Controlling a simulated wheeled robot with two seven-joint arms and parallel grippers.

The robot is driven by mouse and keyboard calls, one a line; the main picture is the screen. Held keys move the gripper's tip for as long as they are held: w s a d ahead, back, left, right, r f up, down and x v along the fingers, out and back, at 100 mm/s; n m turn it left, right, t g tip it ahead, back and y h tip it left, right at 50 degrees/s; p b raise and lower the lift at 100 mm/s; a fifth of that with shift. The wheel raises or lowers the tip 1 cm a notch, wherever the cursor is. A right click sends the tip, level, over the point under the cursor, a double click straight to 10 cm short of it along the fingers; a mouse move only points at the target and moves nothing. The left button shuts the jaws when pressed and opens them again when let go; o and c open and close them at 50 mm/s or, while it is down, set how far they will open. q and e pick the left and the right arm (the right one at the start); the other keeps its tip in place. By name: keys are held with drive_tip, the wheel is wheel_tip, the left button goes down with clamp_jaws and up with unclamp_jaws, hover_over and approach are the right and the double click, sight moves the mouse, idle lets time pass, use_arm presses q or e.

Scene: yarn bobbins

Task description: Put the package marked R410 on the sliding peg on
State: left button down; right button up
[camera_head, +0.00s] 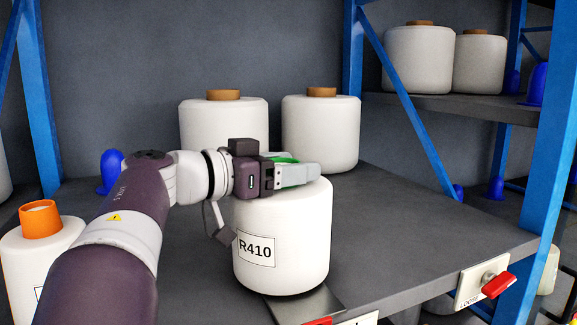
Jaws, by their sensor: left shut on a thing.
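The white package marked R410 (283,262) is upright at the front of the middle shelf, its label facing me. My left gripper (298,172) is at its top and shut on it, hiding most of the top and core. A bit of green (282,158) shows at the fingers. A dark plate (308,306) shows under the package at the shelf edge; I cannot tell whether the package touches it. No sliding peg can be made out under the package. My right gripper is out of view.
Two white bobbins with brown cores (222,118) (321,135) stand behind. An orange-cored bobbin (40,255) is at left. A blue peg (111,173) is bare. A red lever (497,285) on a plate marked LOOSE sits at right front. Blue posts (551,140) flank the shelf (420,235), clear at right.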

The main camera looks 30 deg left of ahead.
use_arm(q)
drive_tip(key=shift+f, duration=0.15)
idle(0.3)
drive_tip(key=shift+c, duration=1.1)
unclamp_jaws()
drive_tip(key=shift+o, duration=1)
drive_tip(key=shift+s+d, duration=0.1)
drive_tip(key=shift+s, duration=0.05)
drive_tip(key=shift+f, duration=0.15)
drive_tip(key=shift+s+a+b, duration=0.15)
drive_tip(key=shift+a+b, duration=0.1)
drive_tip(key=shift+b, duration=0.15)
drive_tip(key=b+v, duration=0.4)
drive_tip(key=v, duration=0.8)
drive_tip(key=shift+s, duration=0.2)
drive_tip(key=shift+d, duration=0.1)
